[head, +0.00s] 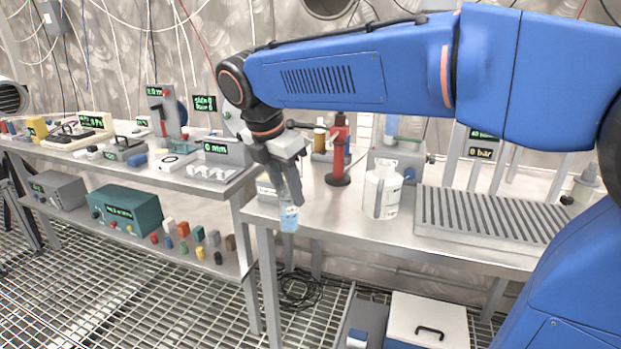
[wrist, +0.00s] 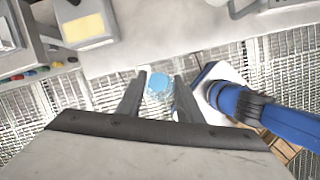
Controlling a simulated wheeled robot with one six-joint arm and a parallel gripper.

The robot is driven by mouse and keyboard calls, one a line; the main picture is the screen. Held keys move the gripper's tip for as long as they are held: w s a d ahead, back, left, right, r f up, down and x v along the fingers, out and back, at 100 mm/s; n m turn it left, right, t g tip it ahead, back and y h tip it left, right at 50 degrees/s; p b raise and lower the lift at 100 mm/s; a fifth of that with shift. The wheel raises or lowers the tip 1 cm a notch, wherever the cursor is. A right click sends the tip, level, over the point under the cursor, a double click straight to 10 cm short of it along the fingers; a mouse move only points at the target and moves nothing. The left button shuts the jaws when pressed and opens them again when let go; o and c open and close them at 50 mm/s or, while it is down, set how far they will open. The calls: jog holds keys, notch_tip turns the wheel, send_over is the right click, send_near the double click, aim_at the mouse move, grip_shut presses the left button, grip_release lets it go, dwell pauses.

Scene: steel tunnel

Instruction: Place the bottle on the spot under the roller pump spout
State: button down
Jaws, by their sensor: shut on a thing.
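My gripper (head: 286,180) points down at the front edge of the right bench and is shut on a small bottle with light blue at its lower end (head: 289,217). The fingers cover the bottle's upper part. In the wrist view the bottle shows as a round light blue shape (wrist: 158,84) between the two fingertips (wrist: 160,95), over the floor grating just off the bench edge. I cannot tell for sure which device is the roller pump. The spot under its spout is not clearly visible.
On the right bench (head: 320,207) stand a red stand (head: 339,150), a white container (head: 382,190) and a grooved rack (head: 485,215). The bench front between gripper and container is clear. The left bench (head: 185,170) holds several instruments. A white box (head: 428,318) stands below.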

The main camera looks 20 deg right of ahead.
jog(key=w+d+f, duration=0.1)
jog(key=w+d, duration=0.8)
jog(key=w, duration=0.3)
jog(key=shift+w+f, duration=0.25)
jog(key=shift+w, duration=0.05)
jog(key=shift+f, duration=0.15)
jog(key=c, duration=1.2)
grip_release()
jog(key=v, duration=1.2)
